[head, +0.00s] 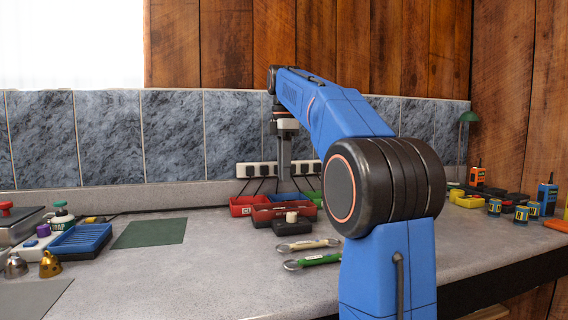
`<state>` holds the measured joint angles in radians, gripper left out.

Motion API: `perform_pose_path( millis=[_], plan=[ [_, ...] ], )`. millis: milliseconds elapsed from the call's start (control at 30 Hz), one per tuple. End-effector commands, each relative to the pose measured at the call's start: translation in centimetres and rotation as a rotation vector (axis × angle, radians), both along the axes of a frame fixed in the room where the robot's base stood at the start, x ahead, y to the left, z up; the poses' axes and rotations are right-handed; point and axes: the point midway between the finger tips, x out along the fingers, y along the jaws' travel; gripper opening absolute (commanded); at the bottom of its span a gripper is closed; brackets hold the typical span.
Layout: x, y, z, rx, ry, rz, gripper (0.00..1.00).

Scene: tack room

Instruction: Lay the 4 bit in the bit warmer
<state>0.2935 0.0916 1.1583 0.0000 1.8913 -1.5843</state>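Two bar-like pieces with metal ring ends lie on the grey counter beside my arm; they look like bits. One has a pale, cream middle (308,244), the other a green middle (318,261). The nearer one's right end is partly hidden by my arm. I cannot read a 4 on either. I cannot tell for sure which thing is the bit warmer; a blue ribbed tray (80,241) sits at the left. My gripper (284,178) points down above the bins at the back, clear of both bits. Its fingers are seen edge-on and too small to judge.
Red bins (243,209) and a dark red box with a pale knob (284,211) stand mid-counter. A green mat (150,233) lies flat. Bells (50,264) and bottles crowd the left. Radios (547,196) and small cans (521,214) stand right. The front-centre counter is clear.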

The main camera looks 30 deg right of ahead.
Motion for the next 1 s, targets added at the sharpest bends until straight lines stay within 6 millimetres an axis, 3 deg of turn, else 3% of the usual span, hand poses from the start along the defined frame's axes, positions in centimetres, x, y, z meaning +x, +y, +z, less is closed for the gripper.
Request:
perform_pose_path(
  millis=[300,1000],
  plan=[
    [0.0,0.0,2.2,0.000,0.000,0.000,0.22],
    [0.0,0.0,2.3,0.000,0.000,0.000,0.22]
  ],
)
